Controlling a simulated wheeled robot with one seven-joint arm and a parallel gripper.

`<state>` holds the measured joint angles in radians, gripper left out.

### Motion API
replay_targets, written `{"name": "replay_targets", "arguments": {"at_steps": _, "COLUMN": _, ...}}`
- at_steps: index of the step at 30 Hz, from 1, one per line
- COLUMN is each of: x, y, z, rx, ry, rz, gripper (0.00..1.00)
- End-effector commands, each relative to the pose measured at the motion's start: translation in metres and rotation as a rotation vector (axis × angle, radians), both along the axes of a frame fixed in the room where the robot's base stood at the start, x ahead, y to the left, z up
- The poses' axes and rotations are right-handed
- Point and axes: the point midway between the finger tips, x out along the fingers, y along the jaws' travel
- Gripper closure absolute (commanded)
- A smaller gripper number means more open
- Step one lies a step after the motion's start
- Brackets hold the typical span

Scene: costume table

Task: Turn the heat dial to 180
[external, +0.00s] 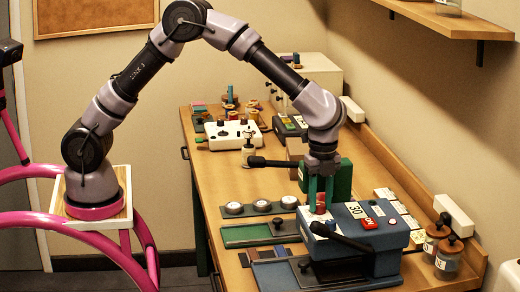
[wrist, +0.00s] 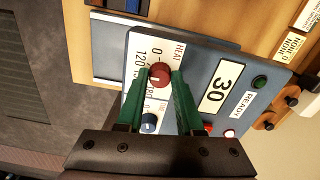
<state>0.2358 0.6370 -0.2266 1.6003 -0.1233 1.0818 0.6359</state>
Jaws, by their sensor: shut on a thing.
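The heat press is a blue-grey machine (external: 368,238) with a dark lever, near the front of the table. Its control face fills the middle of the wrist view. The heat dial is a dark red knob (wrist: 159,75) on a white label reading HEAT, with 0 and 120 legible and the other marks partly hidden. My gripper (wrist: 161,82) has green fingers, one on each side of the red dial, and is shut on it. In the external view my gripper (external: 320,200) reaches straight down onto the press. The pointer's exact setting cannot be read.
A blue knob (wrist: 149,122) sits close beside the red dial. The face also has a display reading 30 (wrist: 221,87) and a green READY light (wrist: 260,82). A green machine (external: 338,178) stands just behind the press. Jars (external: 448,258) stand at the right edge.

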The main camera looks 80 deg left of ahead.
Motion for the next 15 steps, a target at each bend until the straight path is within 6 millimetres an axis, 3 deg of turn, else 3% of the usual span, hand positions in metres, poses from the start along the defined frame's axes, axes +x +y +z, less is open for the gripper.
{"name": "replay_targets", "arguments": {"at_steps": 15, "x": 0.0003, "y": -0.0016, "z": 0.0008, "rx": -0.001, "ry": -0.002, "rz": 0.489, "gripper": 1.0}}
